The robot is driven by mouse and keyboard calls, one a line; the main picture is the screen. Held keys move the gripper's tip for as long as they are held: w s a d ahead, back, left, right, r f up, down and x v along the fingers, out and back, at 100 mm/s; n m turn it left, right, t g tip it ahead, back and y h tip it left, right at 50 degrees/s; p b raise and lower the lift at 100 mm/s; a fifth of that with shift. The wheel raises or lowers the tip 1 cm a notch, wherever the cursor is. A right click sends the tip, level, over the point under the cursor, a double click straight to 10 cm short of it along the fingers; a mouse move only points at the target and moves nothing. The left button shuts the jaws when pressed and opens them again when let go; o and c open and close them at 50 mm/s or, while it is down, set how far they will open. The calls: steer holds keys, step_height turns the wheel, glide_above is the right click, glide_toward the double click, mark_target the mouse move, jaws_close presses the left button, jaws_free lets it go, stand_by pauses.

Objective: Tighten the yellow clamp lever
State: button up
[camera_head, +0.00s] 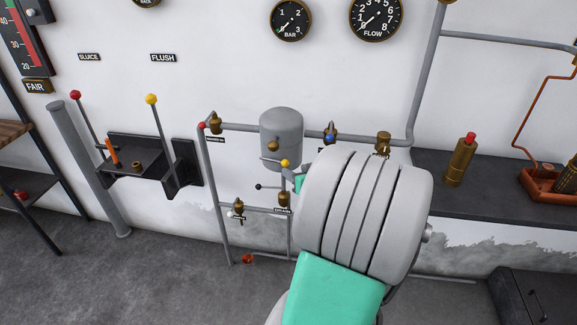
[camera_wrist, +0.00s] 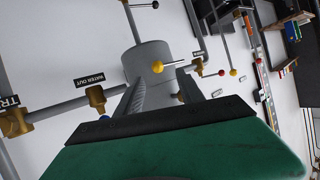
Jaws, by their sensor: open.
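The yellow clamp lever (camera_head: 285,163) shows as a thin rod with a yellow ball at the lower front of the grey tank (camera_head: 281,128). In the wrist view the lever's yellow ball (camera_wrist: 157,66) stands before the tank (camera_wrist: 146,54), its rod running to the right. My gripper (camera_wrist: 161,82) is open and empty. The ball appears between and slightly beyond its fingertips; I cannot tell the depth gap or any contact. In the head view my gripper (camera_head: 298,180) is mostly hidden behind my arm, just right of and below the ball.
Pipes with a blue-marked valve (camera_head: 330,137) and a brass valve (camera_head: 238,207) surround the tank. A black-knobbed lever (camera_head: 259,186) sits close below left. Red (camera_head: 75,95) and yellow-topped (camera_head: 151,99) levers stand farther left. A dark counter (camera_head: 480,190) is at right.

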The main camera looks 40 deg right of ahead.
mark_target(287, 164)
steer(key=x, duration=0.5)
steer(key=p+x, duration=0.1)
steer(key=x, duration=0.1)
steer(key=shift+w+d, duration=0.25)
steer(key=shift+d, duration=0.2)
steer(key=shift+c, duration=0.5)
jaws_close()
stand_by(0.4)
